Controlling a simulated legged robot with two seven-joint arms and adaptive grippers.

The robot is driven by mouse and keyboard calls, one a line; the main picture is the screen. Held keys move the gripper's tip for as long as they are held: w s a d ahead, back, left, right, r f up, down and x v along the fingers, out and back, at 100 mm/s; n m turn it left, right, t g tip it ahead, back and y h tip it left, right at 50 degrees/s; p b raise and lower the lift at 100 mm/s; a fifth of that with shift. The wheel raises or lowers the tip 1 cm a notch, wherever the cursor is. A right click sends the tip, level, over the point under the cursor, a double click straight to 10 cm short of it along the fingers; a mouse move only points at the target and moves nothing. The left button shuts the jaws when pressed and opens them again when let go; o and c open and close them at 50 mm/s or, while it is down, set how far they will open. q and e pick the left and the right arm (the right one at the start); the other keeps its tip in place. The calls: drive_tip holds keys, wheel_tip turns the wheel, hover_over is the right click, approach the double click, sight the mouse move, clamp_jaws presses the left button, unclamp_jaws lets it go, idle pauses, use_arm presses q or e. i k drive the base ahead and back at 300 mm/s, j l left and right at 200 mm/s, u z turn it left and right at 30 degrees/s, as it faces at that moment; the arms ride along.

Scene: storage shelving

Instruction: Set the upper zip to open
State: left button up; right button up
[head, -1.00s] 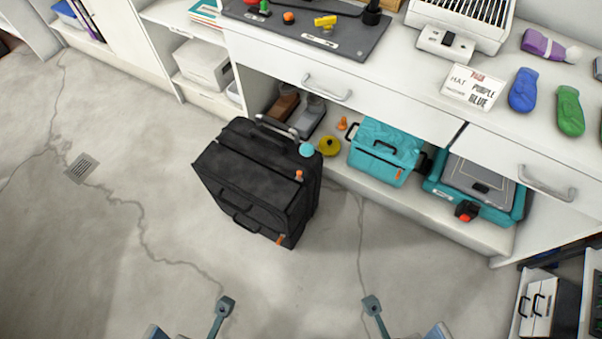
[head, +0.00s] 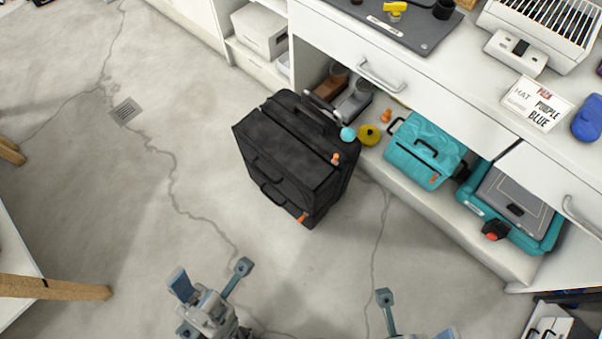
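A black suitcase (head: 290,158) stands on the floor in front of the shelving. Its upper zip has an orange pull (head: 336,158) at the right end of the upper edge. A second orange pull (head: 302,217) sits lower, near the bottom right corner. I cannot tell from here whether either zip is open. My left gripper (head: 212,278) is below and left of the suitcase in the picture, its fingers spread, empty and apart from it. My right gripper (head: 388,308) is only partly in view at the bottom edge, also apart from the suitcase.
A teal bag (head: 424,150), a teal case (head: 485,215) and a yellow round thing (head: 369,135) sit on the low shelf beside the suitcase. A round teal piece (head: 348,134) is at its top right. A wooden leg (head: 55,288) is at left. The floor left of the suitcase is clear.

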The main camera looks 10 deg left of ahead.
sight(334, 161)
drive_tip(key=i+j+z, duration=0.15)
drive_tip(key=z, duration=0.35)
drive_tip(key=j+z, duration=0.45)
drive_tip(key=i+j+z, duration=0.1)
drive_tip(key=j+z, duration=0.15)
drive_tip(key=z, duration=0.25)
